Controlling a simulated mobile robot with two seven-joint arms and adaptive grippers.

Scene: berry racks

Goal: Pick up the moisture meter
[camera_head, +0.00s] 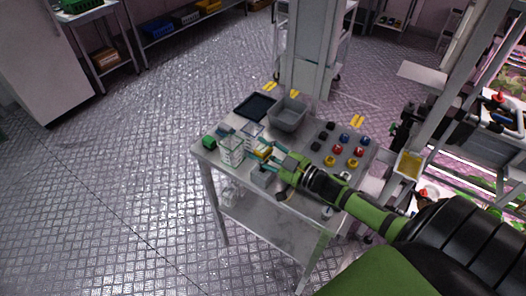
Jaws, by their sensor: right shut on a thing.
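My right gripper (270,155) reaches in from the right over the cart's table top. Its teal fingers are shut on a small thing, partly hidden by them. A small yellow patch (264,153) shows at the fingertips; I take this thing to be the moisture meter, but it is too small to be sure. Clear containers (231,151) stand just left of the fingertips. I cannot tell whether the held thing touches the table. My left gripper is not in view.
The metal cart (219,178) also carries a grey bin (289,115), a dark tray (254,106), a green thing (208,142) and several red, blue, yellow and black small things at its right. A pale column (304,55) stands behind. The floor at left is clear.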

